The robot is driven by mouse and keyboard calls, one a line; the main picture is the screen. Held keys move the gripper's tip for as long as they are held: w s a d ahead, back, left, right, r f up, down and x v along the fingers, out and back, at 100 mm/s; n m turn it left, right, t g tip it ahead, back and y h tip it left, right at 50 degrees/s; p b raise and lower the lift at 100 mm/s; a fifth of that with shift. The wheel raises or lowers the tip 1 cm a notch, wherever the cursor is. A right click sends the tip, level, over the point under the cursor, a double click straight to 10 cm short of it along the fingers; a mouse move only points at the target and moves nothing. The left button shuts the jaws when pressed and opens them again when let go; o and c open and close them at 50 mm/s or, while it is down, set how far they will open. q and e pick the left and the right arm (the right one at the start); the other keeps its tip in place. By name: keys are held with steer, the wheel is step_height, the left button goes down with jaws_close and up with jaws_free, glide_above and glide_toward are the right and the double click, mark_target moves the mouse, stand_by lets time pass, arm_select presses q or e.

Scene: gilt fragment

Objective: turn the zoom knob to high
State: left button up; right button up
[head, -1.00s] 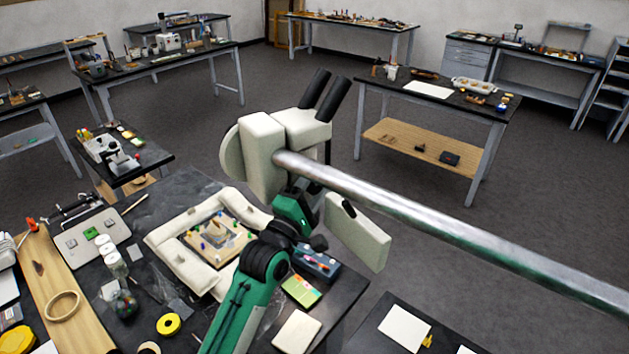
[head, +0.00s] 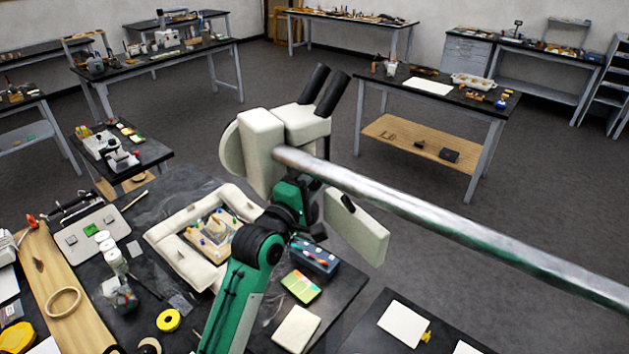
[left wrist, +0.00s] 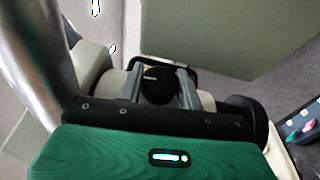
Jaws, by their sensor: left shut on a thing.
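The white stereo microscope (head: 262,140) hangs on a metal boom arm, with black eyepieces (head: 326,90) on top. My left gripper (left wrist: 160,80) is shut on the round black zoom knob (left wrist: 160,86) on the microscope's side, with one grey finger on each side of it. In the head view, my green and black left arm rises from below to the underside of the microscope, and my left gripper (head: 310,203) is mostly hidden there. The knob is hidden in that view, and I cannot read its setting. My right gripper is not in view.
The thick metal boom (head: 450,230) crosses to the lower right, and a pale panel (head: 356,228) hangs beside the microscope. Below, a padded white frame (head: 180,258) holds a fragment with coloured pins. A blue box (head: 316,260) and a wooden board (head: 70,300) lie on the dark bench.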

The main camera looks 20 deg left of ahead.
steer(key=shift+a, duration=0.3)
arm_select(q)
steer(key=o, duration=1)
steer(key=shift+c, duration=0.2)
steer(key=shift+a, duration=0.1)
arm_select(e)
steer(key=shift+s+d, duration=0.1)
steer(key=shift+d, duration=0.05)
arm_select(q)
steer(key=shift+s+f, duration=0.1)
steer(key=shift+s, duration=0.1)
steer(key=r+b+v, duration=0.1)
steer(key=b+v, duration=0.1)
steer(key=v, duration=1.1)
steer(key=shift+s+f, duration=0.2)
steer(key=shift+s, duration=0.1)
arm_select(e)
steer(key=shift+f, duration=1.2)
